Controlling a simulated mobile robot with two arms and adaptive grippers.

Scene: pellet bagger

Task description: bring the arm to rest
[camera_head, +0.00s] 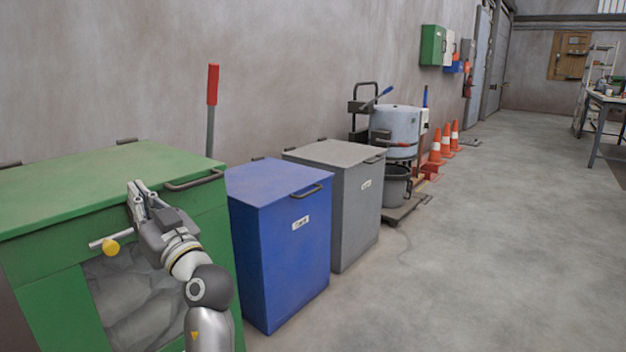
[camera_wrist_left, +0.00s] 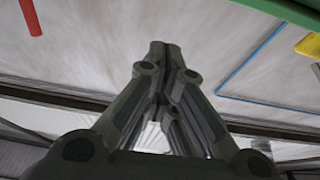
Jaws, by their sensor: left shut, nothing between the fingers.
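My left arm comes up from the bottom of the head view in front of the green machine (camera_head: 60,205). Its gripper (camera_head: 135,186) is shut and empty, with the fingers pointing up in front of the machine's upper edge. I cannot tell whether it touches the machine. In the left wrist view the shut fingers (camera_wrist_left: 158,50) meet with nothing between them, against the grey wall. My right gripper is in neither view.
A red-handled lever (camera_head: 212,85) stands behind the green machine. A blue bin (camera_head: 280,250) and grey bin (camera_head: 350,215) stand to the right. Orange cones (camera_head: 435,150) stand farther back. The floor (camera_head: 480,260) at right is clear.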

